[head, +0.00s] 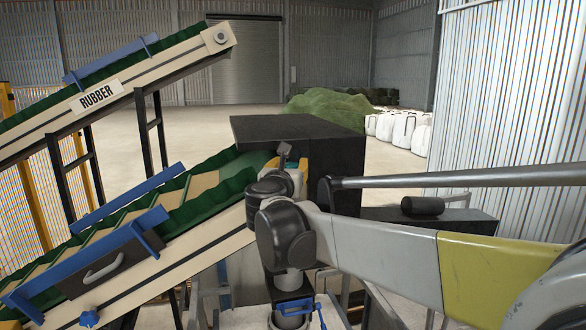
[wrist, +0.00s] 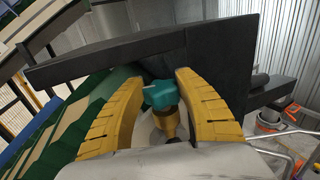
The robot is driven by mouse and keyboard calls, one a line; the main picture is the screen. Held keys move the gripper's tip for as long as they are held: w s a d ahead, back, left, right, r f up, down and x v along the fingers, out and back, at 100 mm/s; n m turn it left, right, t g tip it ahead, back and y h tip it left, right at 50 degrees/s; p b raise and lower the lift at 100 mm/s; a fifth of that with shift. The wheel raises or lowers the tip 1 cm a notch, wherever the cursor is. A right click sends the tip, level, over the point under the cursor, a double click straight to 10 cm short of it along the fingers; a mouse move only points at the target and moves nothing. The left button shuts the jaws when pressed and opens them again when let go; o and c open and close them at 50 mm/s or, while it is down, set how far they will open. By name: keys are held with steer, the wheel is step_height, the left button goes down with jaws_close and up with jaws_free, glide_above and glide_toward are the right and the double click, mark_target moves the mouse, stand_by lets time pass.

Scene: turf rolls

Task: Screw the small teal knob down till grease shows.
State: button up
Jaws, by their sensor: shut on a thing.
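The teal knob (wrist: 160,95) sits between the tips of my gripper's yellow fingers (wrist: 158,88) in the wrist view. The fingers are closed in on it from both sides. Below the knob is a brass-coloured fitting (wrist: 171,126), partly hidden by the palm and right finger. I cannot make out any grease around it. In the head view my gripper (head: 303,166) is at the upper end of the lower conveyor, mostly hidden by my own wrist. A small patch of teal (head: 283,149) shows beside it.
A dark box-like housing (head: 315,130) stands right behind the knob. The green-belted lower conveyor (head: 205,183) slopes down to the left, with a blue-framed hatch (head: 100,268) on it. The upper conveyor marked RUBBER (head: 97,95) is at the left. Open floor lies behind.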

steer(key=shift+h, duration=0.3)
steer(key=o, duration=0.9)
steer(key=shift+w, duration=0.1)
steer(key=s+a, duration=0.2)
steer(key=s, duration=1)
steer(key=shift+w+d, duration=0.1)
